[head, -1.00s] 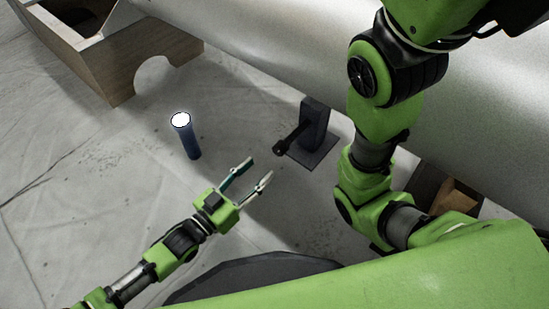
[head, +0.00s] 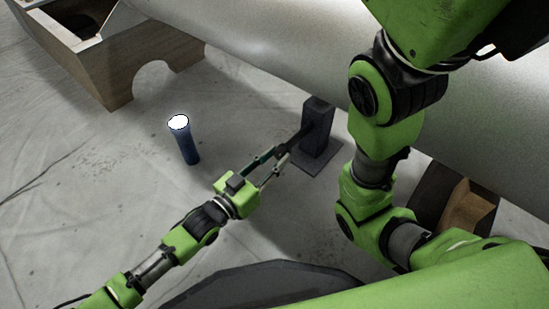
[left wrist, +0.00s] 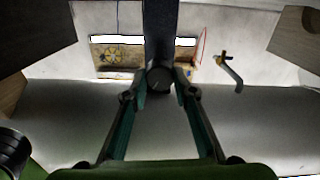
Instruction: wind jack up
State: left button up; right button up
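The jack (head: 316,135) is a dark post on a square base plate, upright on the sheeted floor beside the big metal cylinder. Its crank handle sticks out to the left, and its round end (left wrist: 158,80) shows between the fingertips in the left wrist view. My left gripper (head: 282,154) is at the handle's end, its two fingers close in on either side and apparently touching it; it also shows in the left wrist view (left wrist: 160,86). My right arm comes down on the right side; its gripper is out of view.
A large silver cylinder (head: 250,45) lies across the back, over the jack. A wooden cradle (head: 115,60) is at the back left, another wooden block (head: 468,208) at right. The floor at left is clear.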

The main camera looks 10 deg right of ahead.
pick_arm(q)
jog(key=m+p, duration=0.2)
jog(key=p, duration=0.1)
jog(key=shift+r+m, duration=0.15)
jog(key=shift+m, duration=0.15)
jog(key=shift+m+p, duration=0.8)
jog(key=shift+m, duration=0.2)
jog(key=shift+f+m+p, duration=0.2)
jog(key=shift+m+p, duration=0.35)
jog(key=shift+m, duration=0.55)
jog(key=o, duration=1.1)
